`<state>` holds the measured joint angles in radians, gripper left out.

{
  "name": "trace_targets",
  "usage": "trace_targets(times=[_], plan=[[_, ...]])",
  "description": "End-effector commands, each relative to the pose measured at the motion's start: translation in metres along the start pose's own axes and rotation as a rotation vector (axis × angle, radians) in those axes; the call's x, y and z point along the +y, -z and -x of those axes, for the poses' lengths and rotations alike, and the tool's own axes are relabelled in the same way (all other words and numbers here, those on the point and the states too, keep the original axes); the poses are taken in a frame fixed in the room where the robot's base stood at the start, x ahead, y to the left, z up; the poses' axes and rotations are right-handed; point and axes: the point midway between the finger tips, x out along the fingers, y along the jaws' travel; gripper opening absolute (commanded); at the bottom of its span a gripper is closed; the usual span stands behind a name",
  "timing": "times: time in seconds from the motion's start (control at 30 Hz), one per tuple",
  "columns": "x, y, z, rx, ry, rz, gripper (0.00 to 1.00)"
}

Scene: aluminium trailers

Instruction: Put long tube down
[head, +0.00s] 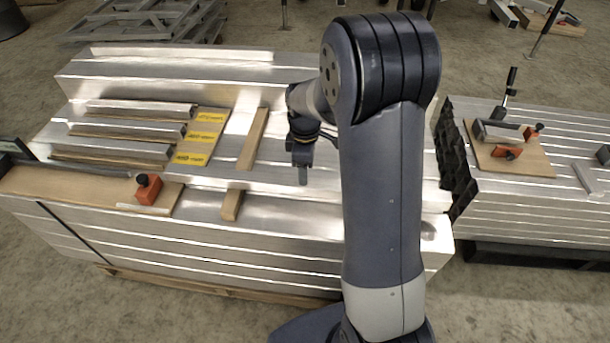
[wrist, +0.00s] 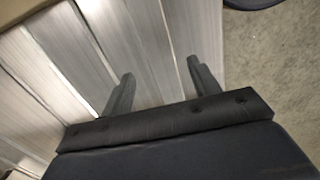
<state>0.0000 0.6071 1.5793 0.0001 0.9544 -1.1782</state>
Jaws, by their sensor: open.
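Three aluminium tubes lie in parallel on the left of the metal stack in the head view: a far one (head: 140,108), a middle one (head: 127,130) and a near one (head: 112,150). A thin grey tube or bar (head: 85,167) lies at the front left beside a wooden board. I cannot tell which piece is the long tube. My gripper (head: 302,165) hangs over the stack, right of these pieces and apart from them. In the wrist view my gripper (wrist: 162,85) has its fingers spread, with no tube between them, above the aluminium profiles (wrist: 95,60).
Yellow labels (head: 202,137) lie right of the tubes. A wooden strip (head: 253,138) and a short wooden block (head: 231,205) are left of my gripper. An orange clamp (head: 148,188) sits at the front left. Another stack (head: 540,200) with a clamped board (head: 505,160) stands right.

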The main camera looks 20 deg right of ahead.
Motion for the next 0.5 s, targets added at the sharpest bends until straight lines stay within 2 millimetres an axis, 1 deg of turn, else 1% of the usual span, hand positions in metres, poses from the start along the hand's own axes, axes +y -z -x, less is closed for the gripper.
trace_targets(times=[0.03,0.2,0.33,0.5], plan=[[0.001,0.0,0.015,0.002,-0.005,0.0,0.58],[0.001,0.0,0.047,0.001,-0.003,0.0,0.58],[0.0,0.0,0.061,0.001,-0.001,0.0,0.58],[0.0,0.0,0.068,0.0,0.001,0.0,0.58]])
